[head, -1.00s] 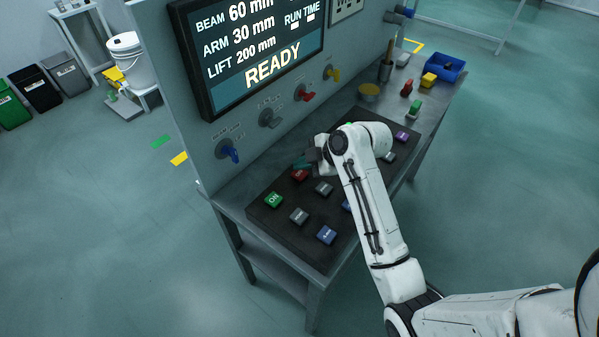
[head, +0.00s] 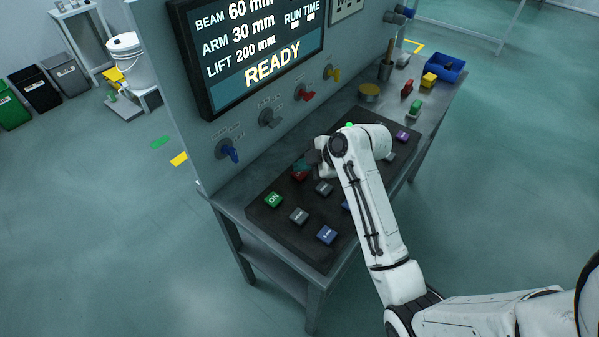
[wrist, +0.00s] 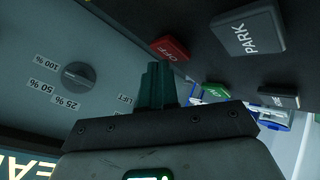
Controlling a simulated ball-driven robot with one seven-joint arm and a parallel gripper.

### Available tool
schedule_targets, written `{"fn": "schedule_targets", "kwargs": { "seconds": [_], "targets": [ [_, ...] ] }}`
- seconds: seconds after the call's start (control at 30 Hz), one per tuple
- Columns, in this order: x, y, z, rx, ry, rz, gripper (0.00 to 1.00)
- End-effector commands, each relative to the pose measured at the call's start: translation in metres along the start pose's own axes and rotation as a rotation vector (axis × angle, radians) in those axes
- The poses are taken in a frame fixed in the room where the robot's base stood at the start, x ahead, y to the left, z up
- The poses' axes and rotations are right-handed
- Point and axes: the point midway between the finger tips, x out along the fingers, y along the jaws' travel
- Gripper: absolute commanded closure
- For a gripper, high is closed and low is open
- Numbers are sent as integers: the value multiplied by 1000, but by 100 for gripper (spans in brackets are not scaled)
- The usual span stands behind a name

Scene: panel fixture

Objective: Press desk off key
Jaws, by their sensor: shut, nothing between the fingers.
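The red OFF key (head: 299,175) sits on the dark key panel (head: 268,220) on the desk, in the row nearest the upright board. It also shows in the wrist view (wrist: 171,47), with its OFF lettering readable. My gripper (head: 304,165) is over this key, its teal fingers shut and empty. In the head view the fingers hide part of the key's top. In the wrist view the fingertips (wrist: 157,68) appear right by the key's edge; I cannot tell whether they touch it.
A green ON key (head: 274,200) and grey keys (head: 324,188) are close by on the panel. A grey PARK key (wrist: 247,36) is beside OFF in the wrist view. Knobs (head: 228,152) stick out from the upright board. The screen (head: 250,60) reads READY.

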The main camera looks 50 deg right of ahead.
Motion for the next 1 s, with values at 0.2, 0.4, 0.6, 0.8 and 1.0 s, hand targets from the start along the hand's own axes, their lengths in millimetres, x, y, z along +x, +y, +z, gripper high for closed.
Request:
{"fn": "schedule_targets", "kwargs": {
  "seconds": [0.2,0.4,0.6,0.8,1.0],
  "targets": [
    [2,-1,1,0,0,0,100],
    [3,-2,2,0,0,0,100],
    [5,-4,3,0,0,0,100],
    [6,-5,5,0,0,-1,100],
    [6,-5,5,1,0,-1,100]
  ]
}}
